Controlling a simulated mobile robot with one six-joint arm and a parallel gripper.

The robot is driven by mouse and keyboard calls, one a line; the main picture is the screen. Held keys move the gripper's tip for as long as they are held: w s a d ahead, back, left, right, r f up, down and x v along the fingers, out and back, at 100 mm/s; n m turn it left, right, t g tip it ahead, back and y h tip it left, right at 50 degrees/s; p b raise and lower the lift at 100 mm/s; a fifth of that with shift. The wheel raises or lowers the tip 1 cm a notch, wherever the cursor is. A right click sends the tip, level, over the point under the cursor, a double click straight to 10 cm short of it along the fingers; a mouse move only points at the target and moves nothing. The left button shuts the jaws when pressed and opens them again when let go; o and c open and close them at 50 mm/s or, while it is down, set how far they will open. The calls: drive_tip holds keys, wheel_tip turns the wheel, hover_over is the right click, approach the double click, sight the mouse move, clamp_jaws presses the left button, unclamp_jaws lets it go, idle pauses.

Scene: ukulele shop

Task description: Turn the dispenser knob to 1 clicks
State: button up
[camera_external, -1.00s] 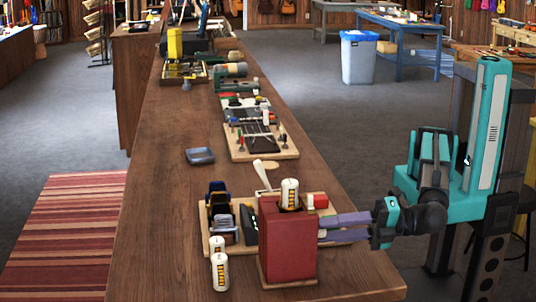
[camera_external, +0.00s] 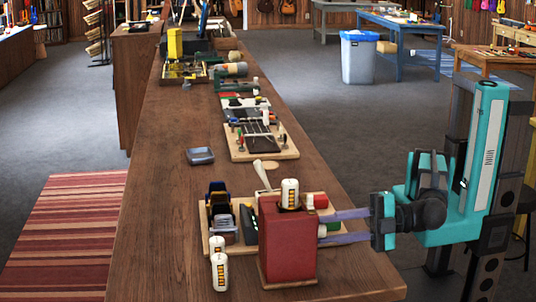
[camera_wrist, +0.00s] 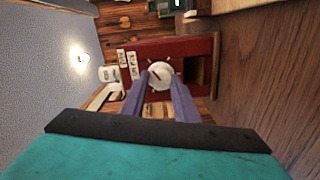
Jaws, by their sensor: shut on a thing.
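The dispenser is a dark red box (camera_external: 287,245) standing on the wooden counter, and its red face (camera_wrist: 200,45) shows in the wrist view. A round white knob (camera_wrist: 160,76) with a dark pointer line and tick marks around it sits on that face. My gripper (camera_wrist: 160,88) has its two purple fingers on either side of the knob, shut on it.
A white striped canister (camera_external: 290,193) stands on top of the dispenser, and two more (camera_external: 219,268) stand left of it. A tray (camera_external: 206,232) of tools lies behind. A dark opening (camera_wrist: 197,70) shows in the dispenser's face. The counter in front is bare.

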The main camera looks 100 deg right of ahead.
drive_tip(key=shift+w, duration=0.15)
drive_tip(key=o, duration=0.8)
drive_tip(key=shift+c, duration=0.2)
drive_tip(key=shift+o, duration=1.4)
drive_tip(key=shift+w, duration=0.1)
drive_tip(key=s, duration=1.4)
drive_tip(key=shift+a+r, duration=0.2)
drive_tip(key=shift+r, duration=0.1)
